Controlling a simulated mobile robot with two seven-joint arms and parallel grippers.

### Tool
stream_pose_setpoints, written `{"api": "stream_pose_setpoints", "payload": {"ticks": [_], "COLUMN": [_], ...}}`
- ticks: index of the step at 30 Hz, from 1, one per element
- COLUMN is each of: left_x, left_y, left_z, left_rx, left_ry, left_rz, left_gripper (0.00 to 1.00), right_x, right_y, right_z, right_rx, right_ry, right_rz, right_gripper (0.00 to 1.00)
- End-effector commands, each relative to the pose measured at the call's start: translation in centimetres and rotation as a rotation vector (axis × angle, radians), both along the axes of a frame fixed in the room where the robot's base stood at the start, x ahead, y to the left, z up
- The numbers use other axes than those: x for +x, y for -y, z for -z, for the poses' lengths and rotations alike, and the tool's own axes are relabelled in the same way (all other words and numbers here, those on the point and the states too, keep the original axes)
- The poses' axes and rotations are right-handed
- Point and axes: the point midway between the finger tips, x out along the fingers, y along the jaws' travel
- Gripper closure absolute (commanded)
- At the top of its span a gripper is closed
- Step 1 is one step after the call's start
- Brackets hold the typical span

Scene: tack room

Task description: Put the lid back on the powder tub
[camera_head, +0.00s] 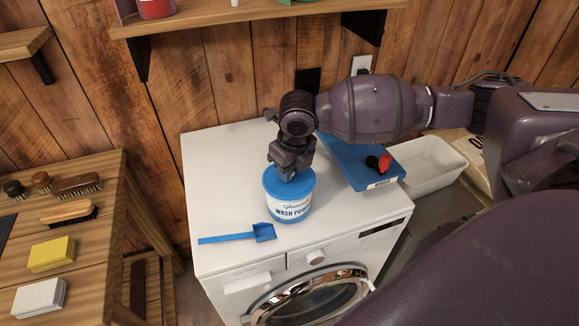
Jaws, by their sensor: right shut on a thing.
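The powder tub (289,208) is white with a "WASH POWDER" label and stands upright on the white washing machine. The blue lid (272,181) covers the tub's top and looks level; I cannot tell whether it is pressed down or just resting there. My right gripper (288,172) comes down from above, shut on the lid, and hides part of its top. The tub's opening is hidden under the lid. My left gripper is not in view.
A blue scoop (238,236) lies on the washing machine (215,175) left of the tub. A blue board (352,162) with red and black pieces is to the right, beside a white basin (428,180). A wooden table (95,250) with brushes and sponges stands left.

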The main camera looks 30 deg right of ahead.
Motion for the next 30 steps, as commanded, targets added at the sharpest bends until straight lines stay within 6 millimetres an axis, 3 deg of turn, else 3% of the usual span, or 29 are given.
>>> {"api": "stream_pose_setpoints", "payload": {"ticks": [27,28,30], "left_x": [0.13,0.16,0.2], "left_y": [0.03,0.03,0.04], "left_z": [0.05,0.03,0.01], "left_rx": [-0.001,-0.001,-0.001], "left_ry": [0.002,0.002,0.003], "left_rz": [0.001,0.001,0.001], "left_gripper": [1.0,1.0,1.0], "right_x": [0.0,0.01,0.01], "right_y": [-0.01,-0.01,-0.01], "right_z": [0.82,0.8,0.79], "right_rx": [0.0,0.0,0.0], "right_ry": [0.0,0.0,0.0], "right_rz": [0.0,0.0,0.0], "right_gripper": [0.95,0.67,0.57]}}
